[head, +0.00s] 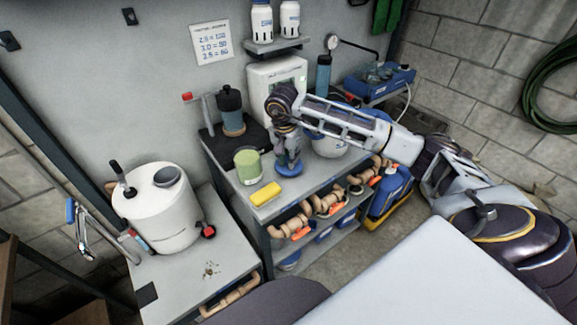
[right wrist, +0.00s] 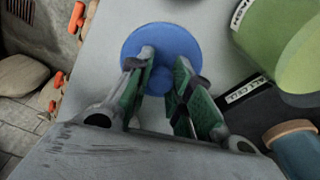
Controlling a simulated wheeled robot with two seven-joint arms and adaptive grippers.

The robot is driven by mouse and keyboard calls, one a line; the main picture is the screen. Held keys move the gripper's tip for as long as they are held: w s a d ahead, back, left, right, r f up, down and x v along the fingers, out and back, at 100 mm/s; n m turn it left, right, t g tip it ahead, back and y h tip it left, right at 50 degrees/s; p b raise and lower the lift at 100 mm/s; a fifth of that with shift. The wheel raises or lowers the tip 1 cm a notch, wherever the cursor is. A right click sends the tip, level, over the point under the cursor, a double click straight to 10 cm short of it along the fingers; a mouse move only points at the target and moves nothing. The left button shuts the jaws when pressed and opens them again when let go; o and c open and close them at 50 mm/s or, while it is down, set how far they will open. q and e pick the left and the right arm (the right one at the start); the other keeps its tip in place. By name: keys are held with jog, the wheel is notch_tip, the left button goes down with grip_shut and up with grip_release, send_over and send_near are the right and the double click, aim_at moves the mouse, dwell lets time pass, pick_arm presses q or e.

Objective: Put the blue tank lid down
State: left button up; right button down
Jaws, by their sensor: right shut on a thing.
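The blue tank lid (head: 289,169) is a round disc with a small knob. My right gripper (head: 288,156) points down over the grey bench top (head: 318,172) and is shut on the lid's knob. In the right wrist view the lid (right wrist: 150,38) lies flat beyond the fingertips (right wrist: 160,84), with the knob between the green finger pads. The lid is at or just above the bench top; I cannot tell if it touches. My left gripper is not in view.
A green-filled cup (head: 248,166) and a yellow sponge (head: 266,194) stand left of the lid. A white tank (head: 162,208) stands on the lower left bench. Pipes with orange handles (head: 301,233) line the bench's front.

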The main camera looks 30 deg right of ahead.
notch_tip(320, 180, down, 2)
jog(key=shift+f, duration=0.9)
jog(key=c, duration=1.7)
grip_release()
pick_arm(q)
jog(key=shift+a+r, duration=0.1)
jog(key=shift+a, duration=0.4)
pick_arm(e)
jog(key=o, duration=0.4)
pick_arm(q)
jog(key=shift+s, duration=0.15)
